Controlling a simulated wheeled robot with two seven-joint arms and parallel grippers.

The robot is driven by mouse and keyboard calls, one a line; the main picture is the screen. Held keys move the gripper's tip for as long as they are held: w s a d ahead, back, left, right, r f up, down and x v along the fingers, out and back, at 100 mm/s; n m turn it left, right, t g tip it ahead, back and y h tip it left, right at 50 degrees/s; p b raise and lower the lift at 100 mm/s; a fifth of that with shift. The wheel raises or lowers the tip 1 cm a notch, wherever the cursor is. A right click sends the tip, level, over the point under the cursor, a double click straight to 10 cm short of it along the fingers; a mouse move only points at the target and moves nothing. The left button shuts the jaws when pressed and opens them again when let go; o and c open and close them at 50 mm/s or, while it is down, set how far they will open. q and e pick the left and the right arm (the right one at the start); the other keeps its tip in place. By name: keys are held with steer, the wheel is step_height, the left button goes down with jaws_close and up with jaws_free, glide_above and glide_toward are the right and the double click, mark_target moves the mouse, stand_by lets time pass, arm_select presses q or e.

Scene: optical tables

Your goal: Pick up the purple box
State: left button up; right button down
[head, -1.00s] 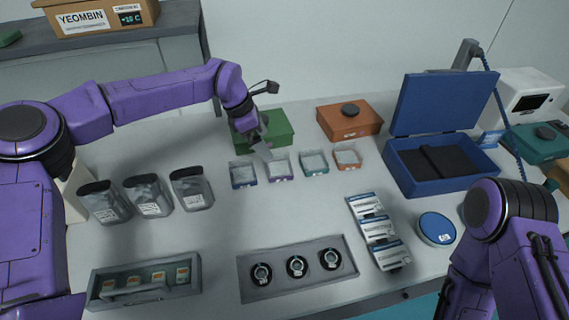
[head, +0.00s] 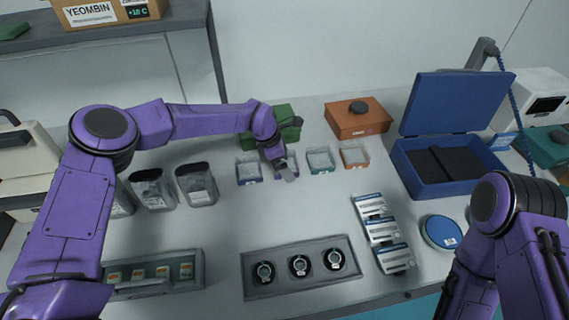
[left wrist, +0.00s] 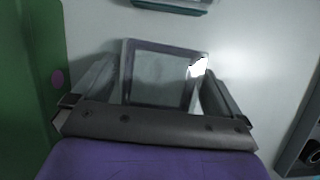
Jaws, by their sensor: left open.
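The purple box (head: 292,158) is a small open-topped tray with a clear or pale inside, second from the left in a row of small boxes on the table. In the head view my left gripper (head: 284,172) is over it and partly hides it. In the left wrist view the box (left wrist: 160,76) lies between the two spread fingers of the left gripper (left wrist: 160,90), one on each side. The fingers are open; I cannot tell whether either touches the box. My right gripper is out of view; only its arm shows.
Neighbouring small boxes are blue (head: 249,172), teal (head: 321,159) and orange (head: 354,156). A green case (head: 283,115) stands behind, partly hidden by my left arm. An orange case (head: 358,119) and an open blue case (head: 440,183) are to the right.

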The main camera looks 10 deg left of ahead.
arm_select(q)
steer(key=c, duration=0.9)
